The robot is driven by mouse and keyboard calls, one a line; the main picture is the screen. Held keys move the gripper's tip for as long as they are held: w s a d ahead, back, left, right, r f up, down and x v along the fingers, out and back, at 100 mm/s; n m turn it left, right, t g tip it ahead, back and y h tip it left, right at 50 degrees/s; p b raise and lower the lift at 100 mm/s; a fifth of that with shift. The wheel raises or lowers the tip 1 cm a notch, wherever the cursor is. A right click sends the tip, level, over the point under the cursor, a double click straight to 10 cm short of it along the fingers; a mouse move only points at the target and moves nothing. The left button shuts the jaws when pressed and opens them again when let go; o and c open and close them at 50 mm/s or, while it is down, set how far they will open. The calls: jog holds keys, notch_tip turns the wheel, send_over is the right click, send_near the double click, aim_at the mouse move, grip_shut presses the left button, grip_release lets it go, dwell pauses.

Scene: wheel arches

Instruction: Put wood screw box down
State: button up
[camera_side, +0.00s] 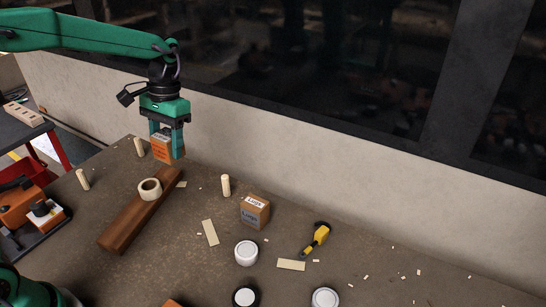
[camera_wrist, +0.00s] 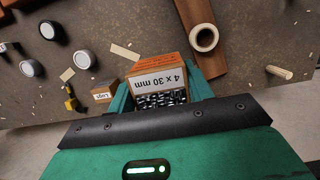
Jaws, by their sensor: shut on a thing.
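The wood screw box (camera_side: 162,149) is a small orange and brown carton. In the wrist view the box (camera_wrist: 158,78) shows a white "4 x 30 mm" label and dark screws at its open near side. My gripper (camera_side: 167,146) is shut on it, with a green finger on each side. In the wrist view the gripper (camera_wrist: 160,95) has the box between its fingers. The box is over the far left part of the worktop (camera_side: 300,225), near the wall; I cannot tell whether its underside touches.
A wooden plank (camera_side: 125,225) with a tape roll (camera_side: 150,189) on it lies close by. Several wooden dowels stand around, one (camera_side: 139,146) just left of the box. A "Lugs" box (camera_side: 254,212), a yellow tool (camera_side: 316,238) and white-lidded jars (camera_side: 246,253) are further right.

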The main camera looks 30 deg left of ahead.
jog(key=shift+w+d+f, duration=0.1)
jog(key=shift+d, duration=0.5)
jog(key=s+d+f+m+y, duration=0.1)
jog(key=d+f+m, duration=0.15)
jog(key=d, duration=0.65)
jog(key=s+d+f+m, duration=0.1)
jog(key=d+f+m, duration=0.15)
jog(key=d, duration=0.65)
jog(key=s+d+f+m+t, duration=0.1)
jog(key=s+d+f+m, duration=0.15)
jog(key=s+d, duration=0.45)
jog(key=s+d+f+m, duration=0.2)
jog(key=s+d+m, duration=0.1)
jog(key=d, duration=0.7)
jog(key=shift+y, duration=0.3)
jog(key=shift+w+f, duration=0.1)
jog(key=shift+f, duration=3.95)
jog(key=shift+f, duration=0.15)
jog(key=o, duration=1.2)
